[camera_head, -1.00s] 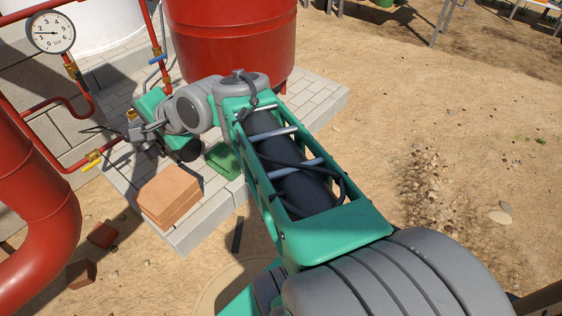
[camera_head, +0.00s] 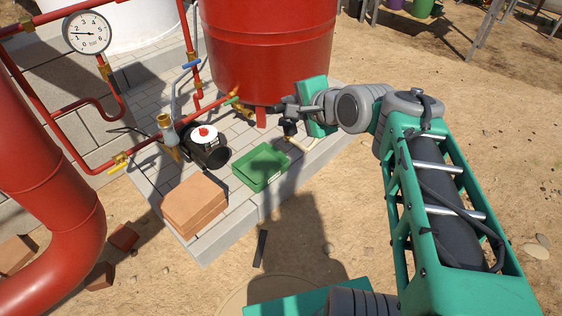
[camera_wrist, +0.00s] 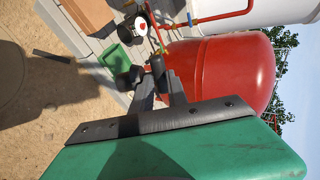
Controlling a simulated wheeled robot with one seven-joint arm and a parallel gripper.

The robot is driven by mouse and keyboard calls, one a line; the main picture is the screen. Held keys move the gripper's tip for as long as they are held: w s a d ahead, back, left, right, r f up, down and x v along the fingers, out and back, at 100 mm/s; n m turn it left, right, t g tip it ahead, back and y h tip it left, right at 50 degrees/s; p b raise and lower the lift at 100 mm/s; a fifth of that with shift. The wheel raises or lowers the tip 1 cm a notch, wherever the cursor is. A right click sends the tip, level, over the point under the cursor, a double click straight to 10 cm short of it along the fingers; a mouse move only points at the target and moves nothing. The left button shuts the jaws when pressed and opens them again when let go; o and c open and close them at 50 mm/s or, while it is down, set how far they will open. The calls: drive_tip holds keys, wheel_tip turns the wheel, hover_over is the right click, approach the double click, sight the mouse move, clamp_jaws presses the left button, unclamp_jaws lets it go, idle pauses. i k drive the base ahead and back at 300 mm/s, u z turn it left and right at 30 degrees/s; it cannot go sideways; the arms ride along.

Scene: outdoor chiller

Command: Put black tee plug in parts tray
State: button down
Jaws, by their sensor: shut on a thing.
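The black tee plug (camera_head: 289,129) is in the jaws of my gripper (camera_head: 287,113) and hangs below them in the head view. In the wrist view the dark plug (camera_wrist: 128,79) shows at the tips of my gripper (camera_wrist: 147,78); its exact shape is hard to make out. The parts tray is the green open box (camera_head: 261,181) on the paved slab; it also shows in the wrist view (camera_wrist: 117,60). My gripper is up and to the right of the tray in the head view, apart from it.
A black pump (camera_head: 213,152) with a white and red top stands left of the tray. Stacked orange bricks (camera_head: 194,203) lie at the slab's front. A red tank (camera_head: 268,50) rises behind my gripper. Red pipes and a gauge (camera_head: 87,32) are at the left.

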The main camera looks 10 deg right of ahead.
sight(266, 176)
drive_tip(key=z, duration=0.1)
drive_tip(key=i, duration=0.75)
drive_tip(key=u, duration=0.9)
drive_tip(key=i, duration=0.45)
drive_tip(key=u, duration=0.5)
